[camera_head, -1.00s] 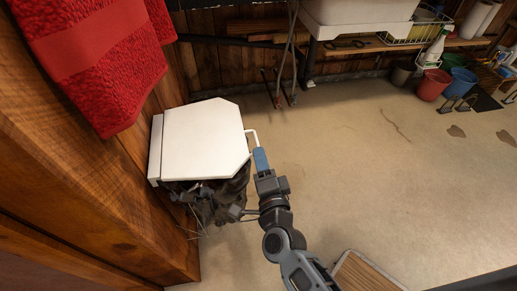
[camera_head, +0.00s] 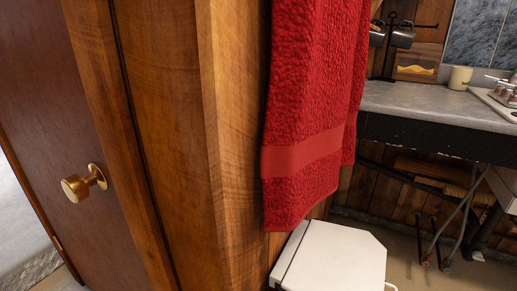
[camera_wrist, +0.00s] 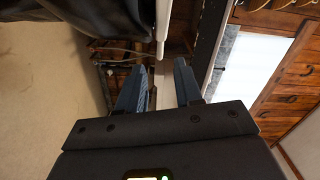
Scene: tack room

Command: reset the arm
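My gripper (camera_wrist: 160,88) shows only in the wrist view. Its two blue-grey fingers stand apart with nothing held between them. My arm is not in the head view. The white-topped bin (camera_head: 335,258) stands at the bottom of the head view, below a hanging red towel, cut off by the lower edge. In the wrist view a narrow white upright edge (camera_wrist: 162,22) lies beyond the fingertips, near a dark bag-like shape (camera_wrist: 95,18). I cannot tell whether the fingers touch anything.
A wooden wall and a door with a brass knob (camera_head: 84,183) fill the left of the head view. The red towel (camera_head: 312,110) hangs at the middle. Bare floor (camera_wrist: 45,95) shows in the wrist view.

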